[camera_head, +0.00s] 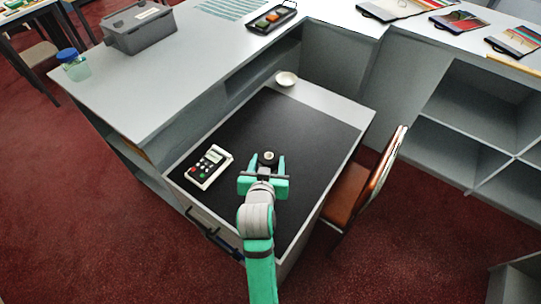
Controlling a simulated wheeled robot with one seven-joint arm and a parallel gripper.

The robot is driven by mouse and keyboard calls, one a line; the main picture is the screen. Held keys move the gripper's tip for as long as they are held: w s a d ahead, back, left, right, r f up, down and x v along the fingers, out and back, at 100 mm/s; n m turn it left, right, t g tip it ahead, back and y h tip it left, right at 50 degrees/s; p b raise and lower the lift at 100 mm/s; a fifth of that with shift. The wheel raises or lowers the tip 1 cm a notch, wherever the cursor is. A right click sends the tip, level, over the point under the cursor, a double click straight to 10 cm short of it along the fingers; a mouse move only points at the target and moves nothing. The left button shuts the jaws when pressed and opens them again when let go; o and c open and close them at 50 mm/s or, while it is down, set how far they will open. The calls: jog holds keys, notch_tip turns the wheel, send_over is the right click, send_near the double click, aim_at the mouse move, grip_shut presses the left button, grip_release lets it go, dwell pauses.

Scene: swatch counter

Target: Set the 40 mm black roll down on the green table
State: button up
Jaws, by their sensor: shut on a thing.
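My gripper (268,162) is over the black mat on the lower counter, with its green fingers on either side of a small dark roll with a pale core (269,156). It is shut on this roll, which I take to be the black roll. Its width cannot be read, and the dark roll blends into the mat, so I cannot tell whether it touches it. No plainly green table top shows. Part of a table (22,12) with dark greenish legs is cut off at the top left, and its top looks pale.
A calculator-like device (209,167) lies left of my gripper on the black mat (300,130). A small white bowl (286,79) is behind. The raised counter holds a grey bin (139,28), a jar (74,65) and a black tray (272,18). A brown chair (350,190) stands at right.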

jog(key=w+f, duration=0.3)
jog(key=w+d+f, duration=0.1)
jog(key=w+f, duration=0.2)
jog(key=w, duration=0.1)
jog(key=shift+w+d+f, duration=0.15)
jog(key=shift+d+f, duration=0.05)
jog(key=shift+f, duration=0.05)
jog(key=shift+w+f, duration=0.5)
jog(key=shift+f, duration=1.6)
jog(key=shift+f, duration=0.1)
jog(key=o, duration=1)
jog(key=shift+o, duration=0.2)
